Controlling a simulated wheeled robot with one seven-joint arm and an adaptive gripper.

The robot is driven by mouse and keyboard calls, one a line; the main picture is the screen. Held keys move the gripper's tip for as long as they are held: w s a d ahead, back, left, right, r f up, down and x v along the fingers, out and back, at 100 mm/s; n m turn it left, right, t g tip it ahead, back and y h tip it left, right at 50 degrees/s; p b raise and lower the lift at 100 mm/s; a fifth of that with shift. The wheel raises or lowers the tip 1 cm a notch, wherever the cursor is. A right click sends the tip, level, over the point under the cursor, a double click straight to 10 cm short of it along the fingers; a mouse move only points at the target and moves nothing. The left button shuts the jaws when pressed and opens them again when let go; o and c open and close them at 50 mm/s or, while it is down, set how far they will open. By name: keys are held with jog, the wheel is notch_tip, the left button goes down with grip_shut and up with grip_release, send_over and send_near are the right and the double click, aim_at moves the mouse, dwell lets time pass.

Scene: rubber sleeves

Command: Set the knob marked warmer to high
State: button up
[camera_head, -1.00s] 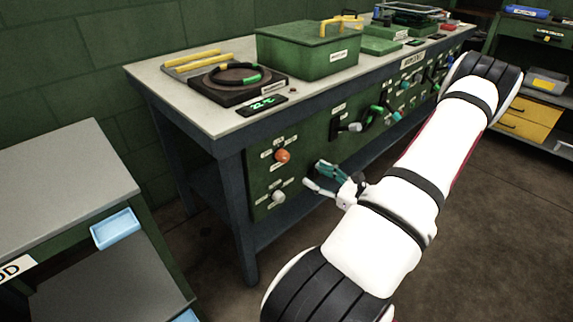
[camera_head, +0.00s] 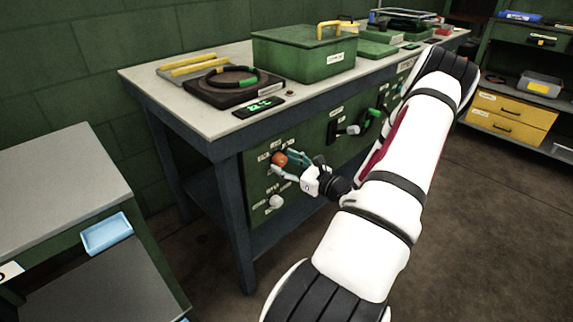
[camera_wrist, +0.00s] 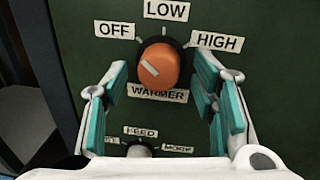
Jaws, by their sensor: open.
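The orange knob (camera_wrist: 158,66) sits on the green panel above the label WARMER (camera_wrist: 157,93). Around it are the labels OFF (camera_wrist: 115,30) at upper left, LOW (camera_wrist: 167,10) above and HIGH (camera_wrist: 216,42) at upper right. A pale mark on the knob's face slants towards the upper left, the OFF side. My gripper (camera_wrist: 163,72) is open, with one teal-padded finger on each side of the knob; gaps show between pads and knob. In the head view my gripper (camera_head: 287,166) is at the orange knob (camera_head: 279,159) on the bench front.
A second, grey-white knob (camera_wrist: 139,150) marked FEED is just below, partly hidden by my gripper.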

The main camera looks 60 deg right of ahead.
jog(key=c, duration=1.2)
jog(key=shift+o, duration=0.2)
jog(key=shift+m+p, duration=0.3)
jog(key=shift+p, duration=0.05)
jog(key=m+p, duration=0.3)
jog(key=shift+r+m, duration=0.1)
jog(key=shift+m, duration=0.3)
jog(key=m+p, duration=0.3)
jog(key=m, duration=0.2)
jog(key=shift+a+m+t+p, duration=0.1)
jog(key=shift+m+t+p, duration=0.25)
jog(key=shift+m+t, duration=0.05)
jog(key=m+h+p, duration=0.1)
jog(key=m+p, duration=0.1)
jog(key=m, duration=0.3)
jog(key=shift+m+p, duration=0.3)
jog(key=shift+m, duration=0.1)
jog(key=shift+a+m+h+p, duration=0.1)
jog(key=shift+m+h+p, duration=0.5)
jog(key=shift+m, duration=1.9)
jog(key=shift+f, duration=0.2)
